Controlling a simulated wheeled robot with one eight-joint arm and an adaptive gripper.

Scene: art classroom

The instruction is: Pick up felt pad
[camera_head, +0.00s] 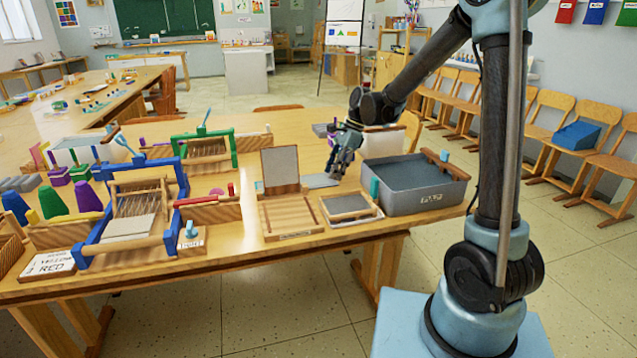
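A flat grey pad (318,181), which looks like the felt pad, lies on the wooden table between an upright grey panel and the grey tub. My gripper (337,172) reaches in from the right and points down just above or beside the pad's right end. Whether it touches the pad cannot be made out. The fingers are small and dark here, so their opening is unclear.
A grey tub (412,198) stands right of the pad. A framed screen (350,207) and a slatted wooden tray (288,216) lie in front. An upright grey panel (280,167) is at left. Blue (128,222) and green (207,148) looms stand further left.

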